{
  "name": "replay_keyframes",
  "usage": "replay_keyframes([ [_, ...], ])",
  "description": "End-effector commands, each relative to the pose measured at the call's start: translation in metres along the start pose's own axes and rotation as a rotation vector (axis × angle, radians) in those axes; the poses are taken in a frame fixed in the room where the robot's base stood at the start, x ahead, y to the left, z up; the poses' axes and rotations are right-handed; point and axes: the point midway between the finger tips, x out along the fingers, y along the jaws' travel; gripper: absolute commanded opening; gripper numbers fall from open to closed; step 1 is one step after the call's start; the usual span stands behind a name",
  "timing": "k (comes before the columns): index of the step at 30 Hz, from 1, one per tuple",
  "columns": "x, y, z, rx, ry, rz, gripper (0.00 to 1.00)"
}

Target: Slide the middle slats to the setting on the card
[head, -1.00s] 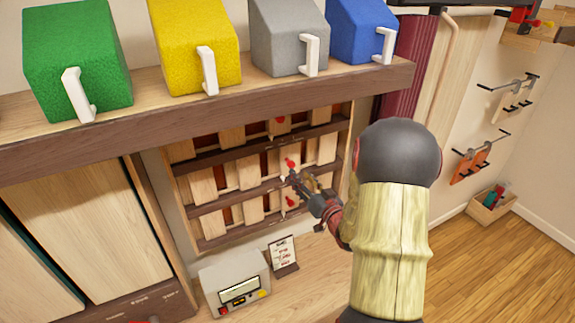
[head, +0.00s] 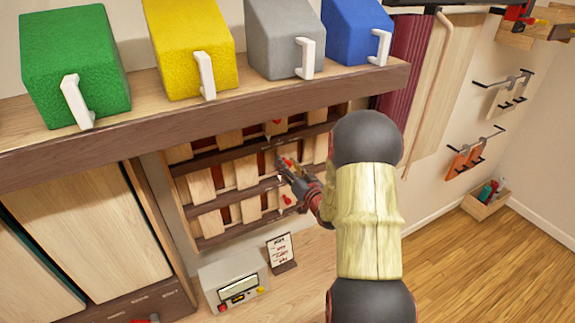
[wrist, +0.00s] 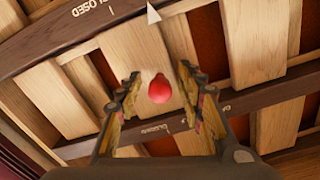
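The slatted panel (head: 187,212) on the wall has rows of pale wooden slats in dark rails, with dark red gaps between them. The middle row's red knob (wrist: 159,88) sits on a pale slat (wrist: 140,60). My gripper (wrist: 160,80) is open, with one finger on each side of this knob; I cannot tell whether either touches it. In the head view my gripper (head: 284,164) reaches the middle row from the right and partly hides it. A white pointer (wrist: 153,14) and the word CLOSED show on the rail. The card (head: 280,250) stands below; its writing is unreadable.
A top-row red knob (head: 277,121) and a lower-row knob (head: 287,200) are close by. A shelf (head: 210,107) with colored boxes overhangs the panel. A grey device (head: 235,282) with a display stands on the bench below. Floor (head: 480,255) at right is clear.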

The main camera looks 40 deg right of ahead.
Motion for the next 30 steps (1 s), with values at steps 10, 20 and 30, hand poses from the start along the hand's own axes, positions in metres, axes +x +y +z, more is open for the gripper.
replay_keyframes([
  [10,-0.0003,0.0002,0.0000,0.000,0.000,0.000,0.17],
  [20,-0.0003,0.0002,0.0001,0.000,0.000,0.001,0.00],
  [30,-0.0003,0.0003,0.0001,0.000,0.000,0.001,0.00],
])
